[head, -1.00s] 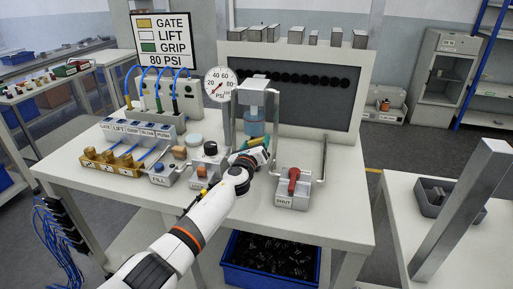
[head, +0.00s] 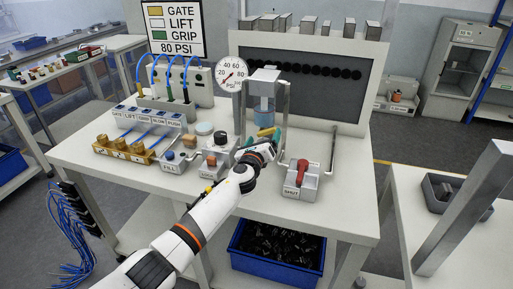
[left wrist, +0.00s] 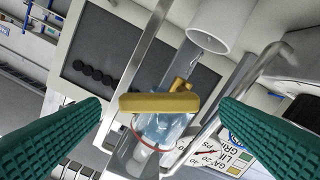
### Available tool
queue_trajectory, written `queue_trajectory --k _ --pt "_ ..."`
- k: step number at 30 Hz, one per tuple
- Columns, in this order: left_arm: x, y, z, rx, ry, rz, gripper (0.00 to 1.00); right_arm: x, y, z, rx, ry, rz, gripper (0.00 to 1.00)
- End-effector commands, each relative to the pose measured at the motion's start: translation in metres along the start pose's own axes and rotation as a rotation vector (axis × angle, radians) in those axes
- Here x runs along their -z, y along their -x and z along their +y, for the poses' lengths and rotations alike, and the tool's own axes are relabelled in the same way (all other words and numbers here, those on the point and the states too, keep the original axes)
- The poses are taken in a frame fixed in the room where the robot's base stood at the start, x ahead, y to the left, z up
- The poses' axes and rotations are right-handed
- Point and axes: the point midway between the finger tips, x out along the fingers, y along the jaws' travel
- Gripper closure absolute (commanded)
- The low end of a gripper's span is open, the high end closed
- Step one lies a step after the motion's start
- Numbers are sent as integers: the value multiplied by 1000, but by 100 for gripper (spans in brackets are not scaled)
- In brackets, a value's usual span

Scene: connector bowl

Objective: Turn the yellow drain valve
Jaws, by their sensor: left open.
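The yellow drain valve (left wrist: 160,103) shows in the left wrist view as a bar-shaped handle in front of the clear bowl (left wrist: 162,128). In the head view, a bit of yellow valve (head: 267,131) shows under the blue-tinted bowl (head: 264,117), partly hidden by my gripper. My left gripper (head: 272,137) has green ribbed fingers and is at the lower front of the bowl. In the left wrist view its fingers (left wrist: 160,130) are wide apart, one on each side of the handle, with visible gaps and nothing held. My right gripper is not in view.
A metal bracket frames the bowl, with a pressure gauge (head: 231,74) at its left. A red-handled SHUT valve box (head: 300,181) stands to the right. A blue bin (head: 277,252) is below the table (head: 340,205).

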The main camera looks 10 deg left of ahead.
Motion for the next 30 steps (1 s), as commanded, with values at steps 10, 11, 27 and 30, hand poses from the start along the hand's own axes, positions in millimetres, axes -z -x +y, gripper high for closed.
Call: queue_trajectory --k 10,11,27,30 --pt "1 66 1 -1 1 -3 15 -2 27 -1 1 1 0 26" --pt "0 71 0 0 1 -3 15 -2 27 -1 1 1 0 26" --pt "0 94 0 0 1 -2 15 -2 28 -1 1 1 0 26" --pt "-1 95 -2 3 3 0 29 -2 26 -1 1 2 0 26"
